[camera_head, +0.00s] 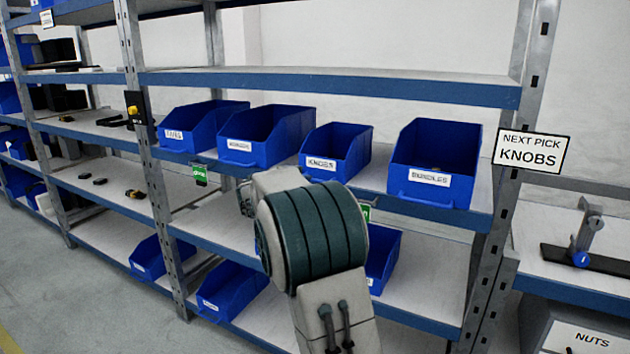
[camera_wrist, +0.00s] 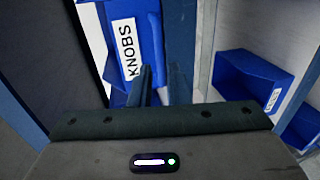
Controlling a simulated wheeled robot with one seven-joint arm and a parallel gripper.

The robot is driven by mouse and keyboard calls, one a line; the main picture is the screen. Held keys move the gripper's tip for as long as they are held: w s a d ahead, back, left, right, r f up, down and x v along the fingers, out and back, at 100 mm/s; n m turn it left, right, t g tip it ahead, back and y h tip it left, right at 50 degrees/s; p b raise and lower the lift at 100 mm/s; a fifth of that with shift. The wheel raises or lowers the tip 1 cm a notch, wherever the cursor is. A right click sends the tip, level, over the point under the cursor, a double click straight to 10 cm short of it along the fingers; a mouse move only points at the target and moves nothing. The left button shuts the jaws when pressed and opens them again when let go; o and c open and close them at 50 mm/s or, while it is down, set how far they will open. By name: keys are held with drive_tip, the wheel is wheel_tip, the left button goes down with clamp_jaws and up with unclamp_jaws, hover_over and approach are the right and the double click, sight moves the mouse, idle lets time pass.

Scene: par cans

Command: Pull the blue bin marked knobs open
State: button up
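The blue bin marked KNOBS (camera_wrist: 145,15) shows at the top middle of the wrist view, its white label turned sideways. I cannot tell whether a part of the bin lies in that gap. In the head view my wrist hides the fingers.
Other blue bins stand on the same shelf, one to the right (camera_head: 436,160) and others to the left (camera_head: 265,135). Lower bins (camera_head: 228,290) sit below. A steel upright (camera_head: 510,150) and a "NEXT PICK KNOBS" sign (camera_head: 531,150) stand at right.

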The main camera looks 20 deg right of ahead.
sight(314, 181)
drive_tip(key=x, duration=0.6)
drive_tip(key=shift+d+p, duration=0.15)
drive_tip(key=shift+p, duration=0.15)
drive_tip(key=shift+c, duration=0.4)
clamp_jaws()
